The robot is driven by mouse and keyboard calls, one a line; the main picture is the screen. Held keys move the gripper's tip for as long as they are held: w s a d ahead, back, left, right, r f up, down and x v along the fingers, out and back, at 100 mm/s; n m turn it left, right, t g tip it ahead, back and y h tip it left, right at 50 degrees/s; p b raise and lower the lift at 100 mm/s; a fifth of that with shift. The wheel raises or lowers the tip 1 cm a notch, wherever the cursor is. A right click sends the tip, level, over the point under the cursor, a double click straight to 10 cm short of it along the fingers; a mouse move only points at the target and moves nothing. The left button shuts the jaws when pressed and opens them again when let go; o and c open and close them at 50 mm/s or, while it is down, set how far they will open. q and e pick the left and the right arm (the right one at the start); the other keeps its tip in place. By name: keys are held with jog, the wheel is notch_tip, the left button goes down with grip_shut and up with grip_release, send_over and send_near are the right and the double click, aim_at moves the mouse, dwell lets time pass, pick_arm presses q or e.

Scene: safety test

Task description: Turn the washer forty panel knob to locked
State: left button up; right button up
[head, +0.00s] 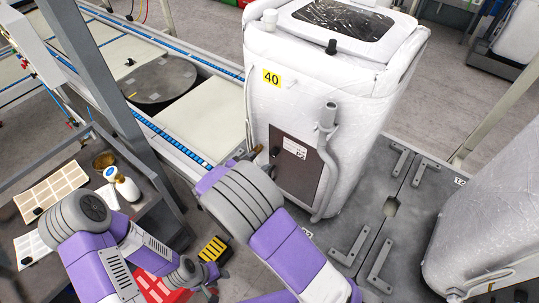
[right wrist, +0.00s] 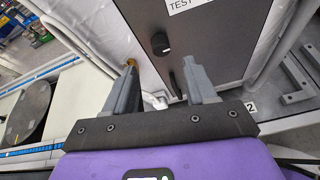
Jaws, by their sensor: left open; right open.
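The white washer (head: 345,100) carries a yellow 40 label (head: 271,77) and stands in the middle of the head view, apparently wrapped in plastic. Its dark panel (head: 297,180) is low on the front and also fills the upper part of the right wrist view (right wrist: 205,55). A black round knob (right wrist: 160,43) sits on the panel below a white TEST label. My right gripper (right wrist: 161,64) is open and empty, its fingertips pointing toward the panel just below the knob. My left gripper (head: 213,283) is open, low in the head view, away from the washer.
A dark workbench (head: 85,200) with bottles and trays is at left. A conveyor (head: 205,120) with blue edges runs behind it. A grey hose (head: 328,165) hangs beside the panel. A second white wrapped machine (head: 490,215) stands at right. Metal brackets lie on the floor plate between.

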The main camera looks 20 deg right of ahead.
aim_at(273, 156)
jog(key=x, duration=0.7)
jog(key=shift+d+f, duration=0.1)
jog(key=shift+c, duration=0.2)
grip_shut()
jog(key=shift+f+b, duration=0.1)
jog(key=shift+b, duration=0.65)
jog(key=m+t+b, duration=0.1)
jog(key=m+b, duration=0.2)
jog(key=b, duration=0.4)
jog(key=m+t+y+b, duration=0.1)
jog(key=m+t+b, duration=0.1)
jog(key=b, duration=0.5)
jog(key=m+t+y+b, duration=0.1)
jog(key=m+t+b, duration=0.1)
jog(key=m+b, duration=0.2)
jog(key=shift+s+d+f+b, duration=0.3)
jog(key=shift+b, duration=1.5)
jog(key=m+t, duration=0.2)
jog(key=m, duration=0.2)
jog(key=shift+m, duration=0.3)
